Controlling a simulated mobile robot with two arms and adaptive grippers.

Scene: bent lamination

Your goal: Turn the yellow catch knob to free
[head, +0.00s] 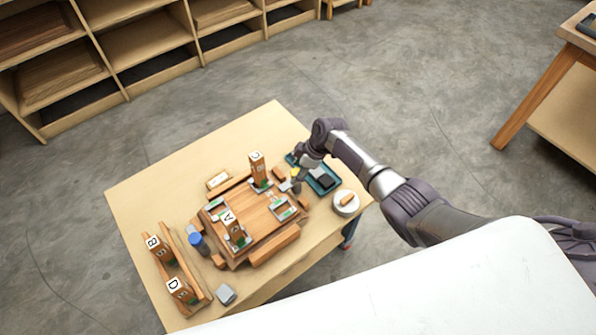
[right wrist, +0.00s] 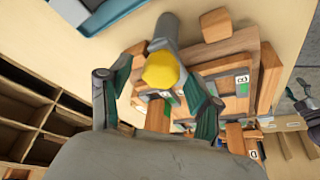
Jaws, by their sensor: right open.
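The yellow catch knob (right wrist: 161,70) shows in the right wrist view as a rounded yellow cap on a grey cylinder (right wrist: 167,32). My right gripper (right wrist: 158,78) is open, with one dark green-padded finger on either side of the knob. I cannot tell whether either finger touches it. In the head view my right gripper (head: 297,180) is at the right end of the wooden fixture (head: 262,216), and the knob is small and partly hidden there. My left gripper is not in view.
A teal tray (head: 331,186) and a white round dish (head: 346,203) lie close to my right gripper. Blocks labelled A (head: 230,222), B (head: 155,246), C (head: 257,166) and D (head: 177,287) stand around. The table's (head: 150,190) far left is clear.

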